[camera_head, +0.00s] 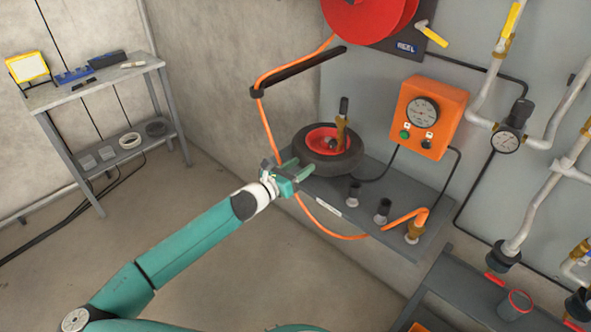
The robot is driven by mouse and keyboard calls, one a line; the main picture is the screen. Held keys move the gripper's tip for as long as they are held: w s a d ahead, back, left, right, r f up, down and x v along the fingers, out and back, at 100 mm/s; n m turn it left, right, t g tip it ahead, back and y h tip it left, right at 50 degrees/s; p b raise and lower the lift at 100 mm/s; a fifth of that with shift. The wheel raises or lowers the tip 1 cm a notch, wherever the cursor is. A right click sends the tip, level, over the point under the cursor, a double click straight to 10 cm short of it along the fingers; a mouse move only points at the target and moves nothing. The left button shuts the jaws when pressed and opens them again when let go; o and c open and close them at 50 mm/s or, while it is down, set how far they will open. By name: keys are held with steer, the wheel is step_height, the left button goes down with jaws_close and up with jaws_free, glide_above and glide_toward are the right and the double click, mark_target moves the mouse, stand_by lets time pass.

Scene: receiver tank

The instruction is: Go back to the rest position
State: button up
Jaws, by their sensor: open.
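My gripper (289,173) is at the end of my teal arm, near the middle of the picture. Its green jaws are open and nothing shows between them. It is close to the near left side of a black tyre with a red rim (325,150), which lies flat on a grey shelf (345,208). I cannot tell whether the jaws touch the tyre. A brass fitting with a black top (341,130) stands upright at the tyre's rim.
An orange hose (265,125) hangs from the red reel (365,15) and passes close to my gripper. An orange gauge box (428,117) and pipes (560,165) are at right. A grey bench (95,85) stands at left. Open floor (150,215) lies between bench and shelf.

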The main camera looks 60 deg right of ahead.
steer(key=shift+w+a, duration=0.1)
steer(key=shift+a, duration=0.6)
